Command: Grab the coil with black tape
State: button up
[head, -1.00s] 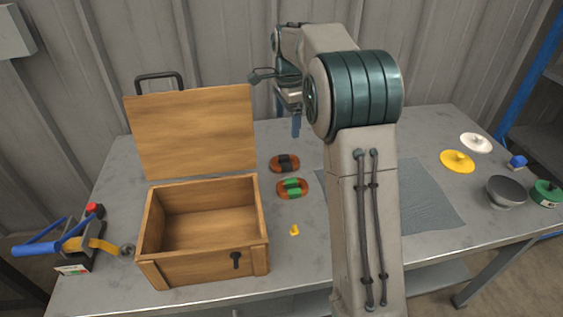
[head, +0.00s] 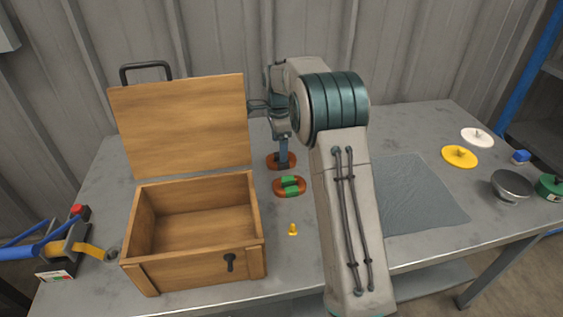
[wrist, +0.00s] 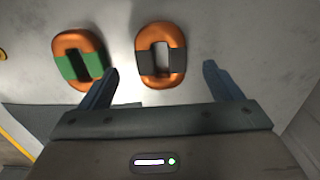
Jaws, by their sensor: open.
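The coil with black tape (wrist: 143,62) is an orange-brown oval ring with black bands, lying flat on the table. In the wrist view it lies just ahead of and between my gripper's (wrist: 158,78) open fingers, nearer the left one. In the head view the black-taped coil (head: 271,161) is partly hidden behind my gripper (head: 284,164), whose fingers point down over it. The coil with green tape (wrist: 68,66) lies next to it, just beyond the left finger; in the head view it is the nearer green-taped coil (head: 289,187). My gripper holds nothing.
An open wooden box (head: 190,268) stands left of the coils, lid raised. A small yellow piece (head: 293,230) lies in front. A grey mat (head: 420,205), yellow disc (head: 460,156), white disc (head: 477,138) and bowl (head: 511,186) are to the right.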

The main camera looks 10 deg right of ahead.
jog(key=f, duration=0.4)
jog(key=shift+d+f+b, duration=0.3)
jog(key=shift+f+b, duration=0.05)
jog(key=shift+f, duration=0.05)
jog(key=shift+c, duration=0.3)
jog(key=c, duration=1.2)
jog(key=shift+w+r, duration=0.1)
jog(key=shift+r, duration=0.05)
jog(key=shift+c, duration=0.2)
